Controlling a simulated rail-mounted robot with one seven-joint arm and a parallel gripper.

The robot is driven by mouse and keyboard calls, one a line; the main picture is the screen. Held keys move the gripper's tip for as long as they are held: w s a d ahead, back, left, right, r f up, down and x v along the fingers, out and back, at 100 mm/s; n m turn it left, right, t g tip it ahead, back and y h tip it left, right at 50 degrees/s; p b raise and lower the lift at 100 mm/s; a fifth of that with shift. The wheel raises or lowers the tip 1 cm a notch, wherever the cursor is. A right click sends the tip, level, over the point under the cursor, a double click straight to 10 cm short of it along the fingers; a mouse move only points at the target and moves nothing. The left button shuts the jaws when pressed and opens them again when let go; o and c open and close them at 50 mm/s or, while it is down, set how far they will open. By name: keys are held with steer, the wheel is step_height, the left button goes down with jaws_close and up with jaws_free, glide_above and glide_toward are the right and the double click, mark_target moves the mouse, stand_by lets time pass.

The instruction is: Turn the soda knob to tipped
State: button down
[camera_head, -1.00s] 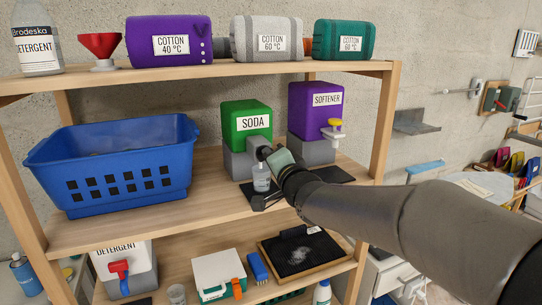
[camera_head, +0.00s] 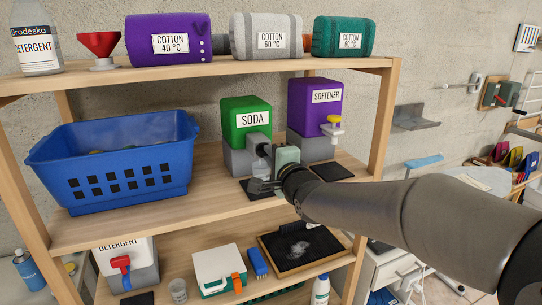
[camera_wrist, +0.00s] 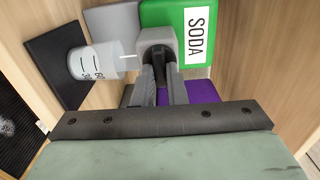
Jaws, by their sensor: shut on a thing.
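The soda dispenser (camera_head: 246,111) is a green box with a white SODA label on a grey base, standing on the middle shelf; it also shows in the wrist view (camera_wrist: 160,14). A grey spout block (camera_wrist: 157,36) sticks out of its front. My gripper (camera_head: 271,153) is at this block, and in the wrist view its fingers (camera_wrist: 158,72) are shut on the soda knob. The fingers hide most of the knob, so its exact angle is unclear. A clear cup with markings (camera_wrist: 95,62) stands on the dark mat below the spout, beside my fingers.
A purple softener dispenser (camera_head: 314,97) with a yellow knob stands just to the right. A blue basket (camera_head: 120,175) fills the left of the shelf. The top shelf board (camera_head: 200,72) runs above. A dark mat (camera_head: 331,171) in front of the softener is empty.

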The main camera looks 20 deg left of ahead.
steer(key=c, duration=1.5)
jaws_free()
steer(key=shift+o, duration=0.2)
steer(key=v, duration=1.7)
steer(key=shift+s+b, duration=0.25)
steer(key=shift+b, duration=0.2)
steer(key=shift+d, duration=0.15)
